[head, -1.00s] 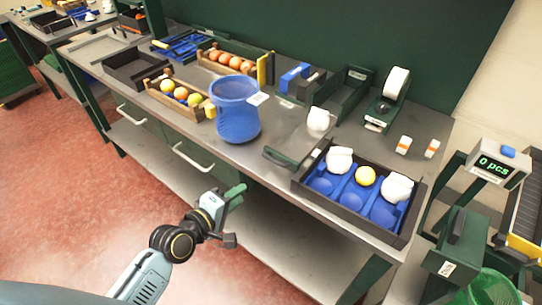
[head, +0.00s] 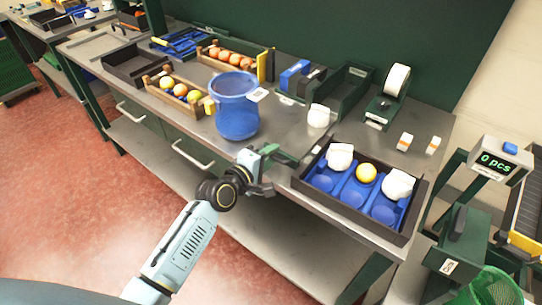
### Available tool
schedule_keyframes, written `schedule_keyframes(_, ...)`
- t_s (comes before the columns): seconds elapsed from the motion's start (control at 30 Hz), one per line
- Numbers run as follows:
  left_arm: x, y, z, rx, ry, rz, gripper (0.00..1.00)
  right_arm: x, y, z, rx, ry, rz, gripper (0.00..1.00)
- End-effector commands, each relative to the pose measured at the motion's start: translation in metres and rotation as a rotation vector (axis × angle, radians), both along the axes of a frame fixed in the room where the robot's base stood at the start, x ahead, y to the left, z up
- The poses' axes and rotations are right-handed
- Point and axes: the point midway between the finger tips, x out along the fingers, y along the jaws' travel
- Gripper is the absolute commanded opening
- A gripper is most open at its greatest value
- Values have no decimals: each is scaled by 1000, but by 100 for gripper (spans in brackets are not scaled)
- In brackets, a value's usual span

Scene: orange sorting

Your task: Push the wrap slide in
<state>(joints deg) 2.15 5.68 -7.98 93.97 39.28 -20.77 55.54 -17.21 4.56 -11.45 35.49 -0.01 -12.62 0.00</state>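A dark green flat piece (head: 287,159), which looks like the wrap slide, sticks out at the table's front edge, left of the black tray. It is partly hidden by my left gripper (head: 272,172), which is at this edge, right by it. Its fingers look apart, one green and high, one dark and low. I cannot tell whether it touches the slide. My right gripper is not in view.
A blue bin (head: 237,118) stands left of the gripper near the table edge. A white crumpled piece (head: 319,115) lies behind the slide. A green tray (head: 345,92) and a roll dispenser (head: 392,92) stand at the back. Wooden crates (head: 186,108) hold fruit at the left.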

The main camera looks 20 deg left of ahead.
Motion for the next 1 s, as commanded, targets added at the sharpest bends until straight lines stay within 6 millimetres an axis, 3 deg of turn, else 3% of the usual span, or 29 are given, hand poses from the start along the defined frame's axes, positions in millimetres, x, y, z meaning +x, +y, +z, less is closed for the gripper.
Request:
schedule_keyframes(0.37, 6, -2, -1, 0, 0, 0, 30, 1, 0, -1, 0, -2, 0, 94)
schedule_keyframes(0.6, 6, -2, -1, 0, 0, 0, 0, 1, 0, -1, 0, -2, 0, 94)
schedule_keyframes(1.0, 8, 0, -1, 0, 0, 6, 0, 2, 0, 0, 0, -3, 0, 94)
